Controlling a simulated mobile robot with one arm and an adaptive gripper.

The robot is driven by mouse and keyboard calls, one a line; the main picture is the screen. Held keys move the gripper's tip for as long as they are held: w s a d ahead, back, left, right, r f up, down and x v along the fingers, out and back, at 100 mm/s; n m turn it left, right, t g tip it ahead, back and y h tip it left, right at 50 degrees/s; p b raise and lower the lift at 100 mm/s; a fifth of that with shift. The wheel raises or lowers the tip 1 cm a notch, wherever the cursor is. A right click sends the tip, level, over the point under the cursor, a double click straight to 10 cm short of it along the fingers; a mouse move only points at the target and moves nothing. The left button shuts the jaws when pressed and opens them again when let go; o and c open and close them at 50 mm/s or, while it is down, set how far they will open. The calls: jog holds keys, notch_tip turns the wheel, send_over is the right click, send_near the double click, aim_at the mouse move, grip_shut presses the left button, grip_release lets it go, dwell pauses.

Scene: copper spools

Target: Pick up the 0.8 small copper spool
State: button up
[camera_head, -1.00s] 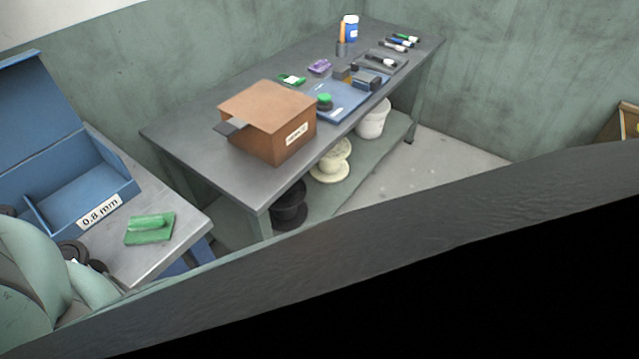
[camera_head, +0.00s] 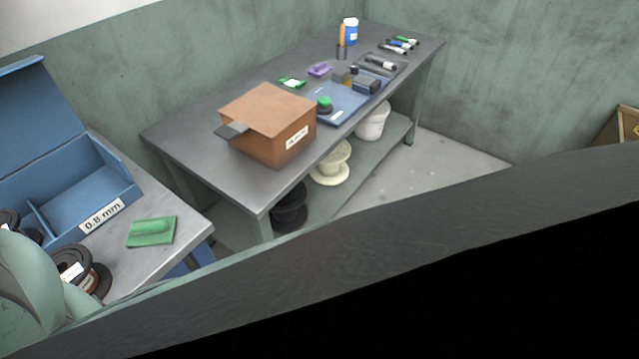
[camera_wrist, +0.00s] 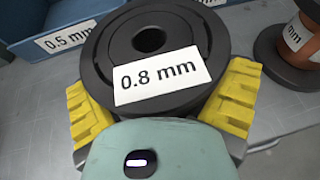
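A black spool (camera_wrist: 190,52) with a white "0.8 mm" label fills the middle of the wrist view, its round flange and centre hole facing the camera. My gripper (camera_wrist: 160,90) has yellow pads on both sides of the near half of this flange, close against its rim. Whether they press on it is unclear, and my gripper's body hides the spool's lower part. In the head view, a black-flanged spool with copper winding (camera_head: 98,284) sits by the table edge, partly behind my arm. Which spool this is in the wrist view I cannot tell.
Another copper spool (camera_wrist: 268,48) stands close at right. A blue box (camera_head: 122,186) labelled "0.8 mm" and a green pad (camera_head: 152,232) are on the grey table (camera_head: 190,225). A second table behind holds a brown box (camera_head: 262,110). Bare table lies around the pad.

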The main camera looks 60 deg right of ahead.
jog(key=c, duration=1.3)
jog(key=shift+c, duration=0.5)
jog(key=shift+r, duration=0.2)
